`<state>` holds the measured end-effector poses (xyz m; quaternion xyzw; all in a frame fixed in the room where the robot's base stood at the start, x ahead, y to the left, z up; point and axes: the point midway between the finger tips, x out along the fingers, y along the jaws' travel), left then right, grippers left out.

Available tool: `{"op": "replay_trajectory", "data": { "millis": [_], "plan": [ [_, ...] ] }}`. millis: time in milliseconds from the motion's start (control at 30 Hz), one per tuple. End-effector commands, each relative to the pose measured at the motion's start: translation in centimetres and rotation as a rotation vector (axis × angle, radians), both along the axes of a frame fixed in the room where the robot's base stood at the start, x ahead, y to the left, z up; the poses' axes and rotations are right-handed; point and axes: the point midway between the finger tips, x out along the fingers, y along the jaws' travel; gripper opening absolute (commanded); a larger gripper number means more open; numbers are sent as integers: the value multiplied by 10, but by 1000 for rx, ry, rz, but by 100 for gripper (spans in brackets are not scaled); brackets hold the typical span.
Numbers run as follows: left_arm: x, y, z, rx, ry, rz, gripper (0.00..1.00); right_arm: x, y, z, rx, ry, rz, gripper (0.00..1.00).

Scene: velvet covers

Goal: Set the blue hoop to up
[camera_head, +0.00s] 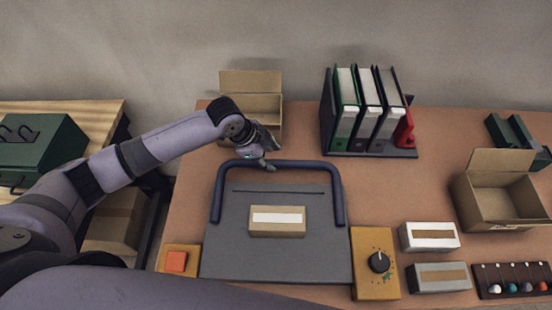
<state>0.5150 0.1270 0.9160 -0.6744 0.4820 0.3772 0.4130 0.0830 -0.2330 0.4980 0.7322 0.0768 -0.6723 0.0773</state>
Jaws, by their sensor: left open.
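The blue hoop (341,190) is a dark blue U-shaped bar on a grey board (225,245). Its two legs run along the board's left and right sides, and its crossbar lies toward the back edge. It looks folded back, low over the board, though its exact height is hard to judge. A small cardboard box with a white label (278,229) lies on the board inside the hoop. My right gripper is not in view.
An open carton (250,82) stands behind my left gripper. A binder rack (366,152) is at the back. An orange button box (177,261) and a yellow dial box (375,285) flank the board. Another open carton (497,203) and small boxes (429,237) are right.

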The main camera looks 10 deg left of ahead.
Motion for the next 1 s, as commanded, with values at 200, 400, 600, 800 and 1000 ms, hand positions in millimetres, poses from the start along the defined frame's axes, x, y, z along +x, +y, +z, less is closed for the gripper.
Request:
{"op": "replay_trajectory", "data": {
  "millis": [200, 400, 600, 800, 1000],
  "plan": [
    [9, -12, -31, -1, 1, 2, 41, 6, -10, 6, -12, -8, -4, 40],
    [12, -16, -42, 1, -1, 0, 41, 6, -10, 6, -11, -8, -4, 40],
    [12, -16, -43, 1, -1, 0, 41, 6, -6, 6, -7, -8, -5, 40],
    [12, -16, -43, 1, -1, 1, 32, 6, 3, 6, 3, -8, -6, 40],
    [12, -16, -43, 1, -1, 1, 19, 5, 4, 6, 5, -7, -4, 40]
  ]
}}
